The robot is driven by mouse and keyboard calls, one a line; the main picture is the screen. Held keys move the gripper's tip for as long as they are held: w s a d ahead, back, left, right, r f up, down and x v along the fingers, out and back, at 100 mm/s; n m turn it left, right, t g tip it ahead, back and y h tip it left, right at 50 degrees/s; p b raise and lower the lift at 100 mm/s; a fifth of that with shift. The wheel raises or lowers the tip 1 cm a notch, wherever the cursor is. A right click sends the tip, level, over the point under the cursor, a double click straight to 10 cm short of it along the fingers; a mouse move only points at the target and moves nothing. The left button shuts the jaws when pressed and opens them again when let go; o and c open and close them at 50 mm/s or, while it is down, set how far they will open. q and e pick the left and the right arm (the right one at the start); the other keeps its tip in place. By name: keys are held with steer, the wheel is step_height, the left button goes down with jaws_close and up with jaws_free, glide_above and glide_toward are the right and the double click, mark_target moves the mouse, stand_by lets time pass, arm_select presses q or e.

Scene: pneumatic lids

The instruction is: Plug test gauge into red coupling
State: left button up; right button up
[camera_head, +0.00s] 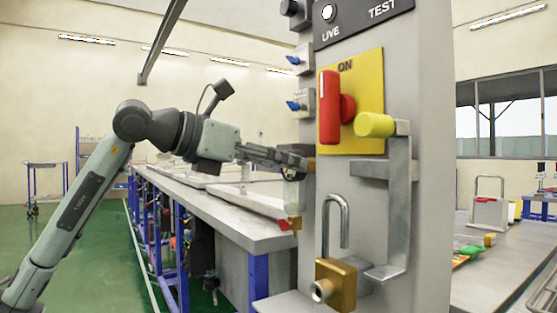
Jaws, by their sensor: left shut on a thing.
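My left gripper (297,166) reaches in from the left above the bench, its fingertips at the left edge of the grey panel. It is shut on a small brass-coloured piece (311,165), mostly hidden by the panel edge; I cannot tell whether this is the test gauge. Just below the gripper is a pale, translucent upright piece (294,197) with a small red part (285,225) under it, near the bench edge. I cannot tell whether that red part is the red coupling. No gauge dial is visible. My right gripper is not in view.
The grey panel (428,150) stands close in front, with a red handle (330,107) on a yellow plate (366,66), a yellow knob (376,125), a metal bracket (399,200) and an open padlock (341,284). The long bench (225,207) has clear room at its near end.

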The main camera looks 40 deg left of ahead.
arm_select(q)
steer(key=shift+w+d+p, duration=0.25)
steer(key=shift+w+p, duration=0.2)
steer(key=shift+w, duration=0.1)
steer(key=shift+w+d+p, duration=0.2)
steer(key=shift+w+p, duration=0.25)
steer(key=shift+w, duration=0.1)
steer(key=o, duration=1.3)
steer(key=shift+c, duration=0.2)
steer(key=b+v, duration=0.3)
steer(key=v, duration=0.4)
steer(key=shift+b, duration=0.35)
steer(key=v, duration=1.2)
